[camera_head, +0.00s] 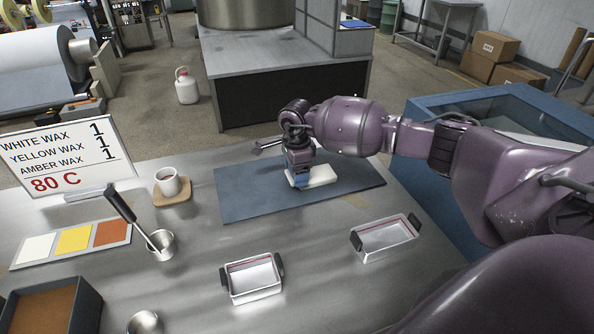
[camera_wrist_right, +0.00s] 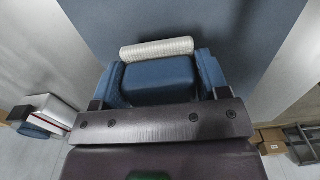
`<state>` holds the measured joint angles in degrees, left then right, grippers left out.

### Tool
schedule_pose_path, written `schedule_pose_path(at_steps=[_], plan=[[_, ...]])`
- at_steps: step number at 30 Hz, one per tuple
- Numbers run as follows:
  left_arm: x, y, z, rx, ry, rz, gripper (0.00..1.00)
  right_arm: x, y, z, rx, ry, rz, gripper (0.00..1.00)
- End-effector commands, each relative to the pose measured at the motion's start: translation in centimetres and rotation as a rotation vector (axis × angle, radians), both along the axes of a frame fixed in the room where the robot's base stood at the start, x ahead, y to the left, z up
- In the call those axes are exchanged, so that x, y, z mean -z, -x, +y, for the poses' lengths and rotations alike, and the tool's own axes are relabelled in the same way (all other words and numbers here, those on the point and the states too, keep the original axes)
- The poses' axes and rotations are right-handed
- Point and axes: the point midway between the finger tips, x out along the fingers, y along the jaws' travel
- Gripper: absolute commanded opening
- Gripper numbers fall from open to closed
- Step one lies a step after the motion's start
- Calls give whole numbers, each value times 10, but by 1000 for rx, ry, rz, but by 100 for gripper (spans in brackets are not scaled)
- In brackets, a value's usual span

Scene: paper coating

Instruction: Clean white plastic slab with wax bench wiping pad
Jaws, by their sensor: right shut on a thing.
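My right gripper (camera_head: 300,180) is over the blue mat (camera_head: 240,196), pointing down, and shut on a blue block that I take for the wiping pad (camera_wrist_right: 160,80). In the right wrist view the block fills the space between the two fingers. A white slab-like piece (camera_head: 318,177) lies directly under the gripper on the mat and extends to its right. A ribbed white edge (camera_wrist_right: 157,49) shows beyond the block in the wrist view. I cannot tell whether this edge belongs to the pad or the slab. My left gripper is not in view.
Two metal trays (camera_head: 252,277) (camera_head: 386,238) stand in front of the mat. A mug (camera_head: 168,183), a metal cup holding a dark-handled tool (camera_head: 162,245), a colour sample plate (camera_head: 72,241) and a wax sign (camera_head: 66,150) stand to the left. The mat's left part is clear.

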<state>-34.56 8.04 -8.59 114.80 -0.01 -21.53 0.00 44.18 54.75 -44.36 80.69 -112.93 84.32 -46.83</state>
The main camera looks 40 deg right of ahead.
Motion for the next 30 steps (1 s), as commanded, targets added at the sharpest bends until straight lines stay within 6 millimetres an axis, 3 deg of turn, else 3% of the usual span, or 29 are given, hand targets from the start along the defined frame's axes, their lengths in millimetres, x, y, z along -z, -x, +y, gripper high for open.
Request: schedule_pose_path(at_steps=[3,18,30], plan=[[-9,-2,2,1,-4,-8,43,-27,0,-3,3,3,-6,49],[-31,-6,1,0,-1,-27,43,-70,2,-7,13,2,-6,49],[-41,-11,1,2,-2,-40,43,-81,4,-9,17,1,-1,49]])
